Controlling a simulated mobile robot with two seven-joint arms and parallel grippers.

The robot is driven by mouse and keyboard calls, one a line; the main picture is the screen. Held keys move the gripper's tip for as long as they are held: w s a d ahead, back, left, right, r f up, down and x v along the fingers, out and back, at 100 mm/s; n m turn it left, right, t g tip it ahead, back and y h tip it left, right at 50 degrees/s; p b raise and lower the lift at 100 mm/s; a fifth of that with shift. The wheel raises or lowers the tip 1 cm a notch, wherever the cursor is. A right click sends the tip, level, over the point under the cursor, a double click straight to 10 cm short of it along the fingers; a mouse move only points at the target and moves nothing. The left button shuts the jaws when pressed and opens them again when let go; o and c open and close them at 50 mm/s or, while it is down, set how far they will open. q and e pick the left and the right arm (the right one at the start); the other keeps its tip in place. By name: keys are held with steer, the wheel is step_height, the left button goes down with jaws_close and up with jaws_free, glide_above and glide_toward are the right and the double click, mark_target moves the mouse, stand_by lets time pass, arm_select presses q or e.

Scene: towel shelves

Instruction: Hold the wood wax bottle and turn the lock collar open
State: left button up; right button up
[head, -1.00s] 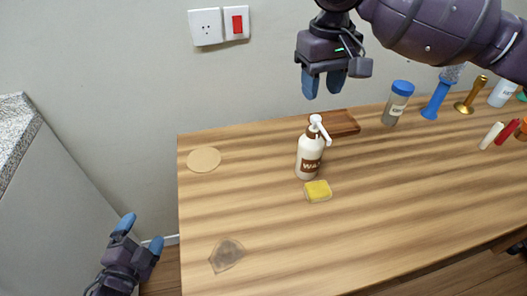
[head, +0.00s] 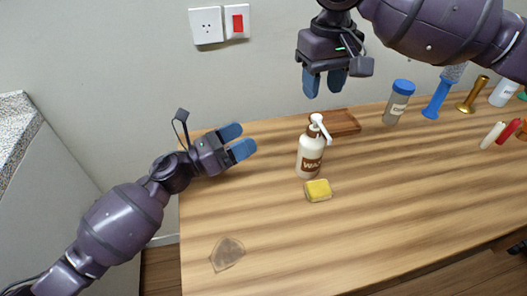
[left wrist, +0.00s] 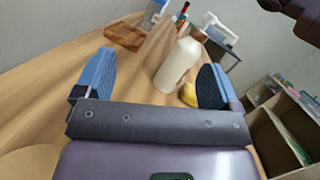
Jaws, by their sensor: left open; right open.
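The wood wax bottle (head: 310,158) stands upright on the table, cream-white with a brown label, a brown collar (head: 314,130) and a white pump head (head: 321,124). My left gripper (head: 242,141) is open and empty, left of the bottle and apart from it, fingers pointing toward it. In the left wrist view the bottle (left wrist: 177,66) shows ahead, between the two blue fingers and beyond their tips. My right gripper (head: 325,84) is open and empty, pointing down above and behind the bottle.
A yellow sponge (head: 318,190) lies just in front of the bottle. A wooden tray (head: 341,122) lies behind it. A blue-lidded jar (head: 398,102) and a blue-handled brush (head: 436,100) stand to the right. A grey scraper-like piece (head: 227,253) lies front left. The table's front middle is clear.

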mark_target(311, 149)
arm_select(q)
steer(key=d+m+g, duration=0.1)
steer(key=m+g, duration=0.1)
steer(key=s+d+f+m+g, duration=0.1)
steer(key=d+m, duration=0.1)
steer(key=d+m+g, duration=0.1)
steer(key=m+g, duration=0.1)
steer(key=shift+s+d+f+g, duration=0.25)
steer(key=shift+s+f+g, duration=0.05)
steer(key=shift+f, duration=0.1)
steer(key=shift+s+d+f+m+g+y, duration=0.3)
steer(key=shift+d+f+m+g, duration=0.15)
steer(key=shift+m+g, duration=0.45)
steer(key=d, duration=1)
steer(key=shift+w+d, duration=0.3)
steer(key=shift+d, duration=0.05)
steer(key=shift+c, duration=0.5)
